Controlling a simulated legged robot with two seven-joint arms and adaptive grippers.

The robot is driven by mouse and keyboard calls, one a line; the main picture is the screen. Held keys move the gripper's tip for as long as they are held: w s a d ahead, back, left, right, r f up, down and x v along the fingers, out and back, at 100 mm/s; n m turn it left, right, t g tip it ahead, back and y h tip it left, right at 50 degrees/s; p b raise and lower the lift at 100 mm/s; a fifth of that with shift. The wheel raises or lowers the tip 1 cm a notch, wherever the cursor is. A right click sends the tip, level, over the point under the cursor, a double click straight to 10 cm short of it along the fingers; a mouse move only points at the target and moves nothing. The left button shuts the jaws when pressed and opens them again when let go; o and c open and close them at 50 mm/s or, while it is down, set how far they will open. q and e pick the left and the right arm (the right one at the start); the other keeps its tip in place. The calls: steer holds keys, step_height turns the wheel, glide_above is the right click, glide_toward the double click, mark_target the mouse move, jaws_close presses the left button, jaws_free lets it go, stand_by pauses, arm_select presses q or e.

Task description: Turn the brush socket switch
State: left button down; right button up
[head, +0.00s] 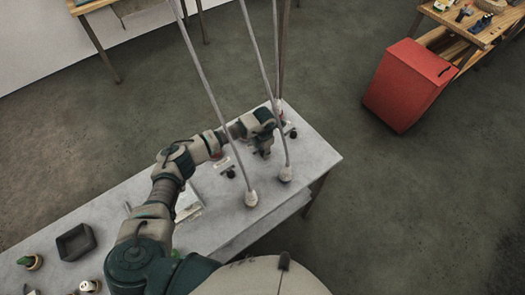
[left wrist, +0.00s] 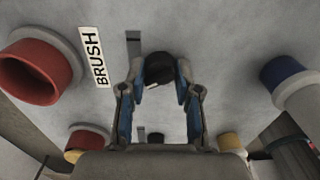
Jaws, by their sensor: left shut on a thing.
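The brush socket switch is a round black knob (left wrist: 160,66) on the grey table top, in the upper middle of the left wrist view. A white label reading BRUSH (left wrist: 94,57) lies to its left, with a red socket (left wrist: 40,68) beyond it. My left gripper (head: 264,153) points down at the table; in the left wrist view its blue-padded fingers (left wrist: 160,78) are shut on the knob, one on each side. A dark slot shows beside the knob. In the head view the gripper hides the knob. My right gripper is not in view.
A blue-topped socket (left wrist: 286,78) is right of the knob. Cables hang over the table (head: 312,152), ending in white plugs (head: 251,198) close to my left arm. A dark tray (head: 75,242) is at lower left. A red cabinet (head: 408,84) stands apart.

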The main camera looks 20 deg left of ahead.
arm_select(q)
steer(key=shift+w+d+r, duration=0.2)
steer(key=shift+w+r, duration=0.05)
steer(key=shift+r, duration=0.05)
steer(key=c, duration=0.8)
jaws_free()
steer(key=shift+f, duration=0.2)
steer(key=shift+r, duration=0.1)
step_height(320, 180, up, 12)
steer(key=shift+f, duration=0.15)
